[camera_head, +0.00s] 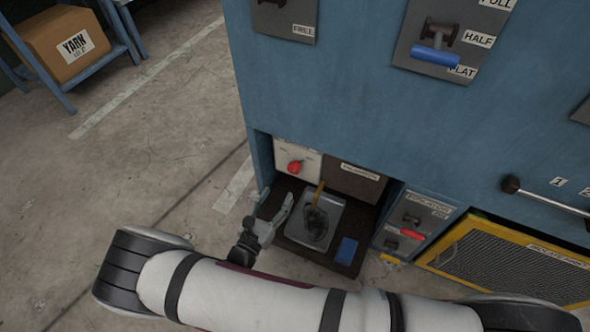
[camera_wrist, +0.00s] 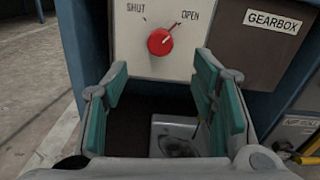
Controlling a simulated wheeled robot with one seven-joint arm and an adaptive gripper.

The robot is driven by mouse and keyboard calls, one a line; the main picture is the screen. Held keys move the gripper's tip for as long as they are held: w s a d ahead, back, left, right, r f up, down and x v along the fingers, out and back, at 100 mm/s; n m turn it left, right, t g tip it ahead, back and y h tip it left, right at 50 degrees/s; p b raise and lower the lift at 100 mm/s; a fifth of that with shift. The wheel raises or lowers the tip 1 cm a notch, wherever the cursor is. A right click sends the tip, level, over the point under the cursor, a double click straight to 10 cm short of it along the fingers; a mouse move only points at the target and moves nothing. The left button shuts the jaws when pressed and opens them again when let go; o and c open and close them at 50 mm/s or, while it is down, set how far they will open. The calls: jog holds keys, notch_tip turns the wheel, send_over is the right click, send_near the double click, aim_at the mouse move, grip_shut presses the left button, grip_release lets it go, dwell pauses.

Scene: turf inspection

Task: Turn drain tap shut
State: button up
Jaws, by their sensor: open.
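The drain tap is a round red knob (camera_wrist: 161,42) on a pale plate (camera_wrist: 205,14) marked SHUT at left and OPEN at right. Its pointer line leans up and right toward OPEN. In the head view the red knob (camera_head: 295,167) sits in the low opening of the blue machine. My gripper (camera_wrist: 160,80) is open and empty, its two green-padded fingers apart, with the knob showing ahead between and above the tips. In the head view my gripper (camera_head: 284,205) is just in front of and below the knob, not visibly touching it.
A dark GEARBOX panel (camera_wrist: 260,45) stands right of the plate. Below lies a metal tray (camera_head: 296,232) with a dark stain and a yellow-handled tool (camera_head: 319,190). A blue block (camera_head: 346,251) sits right of it. The machine's left side wall (camera_head: 262,160) is close to my gripper.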

aim_at(292, 171)
jog(key=b+x, duration=0.3)
jog(key=x, duration=0.8)
jog(key=shift+w, duration=0.25)
jog(key=c, duration=1.2)
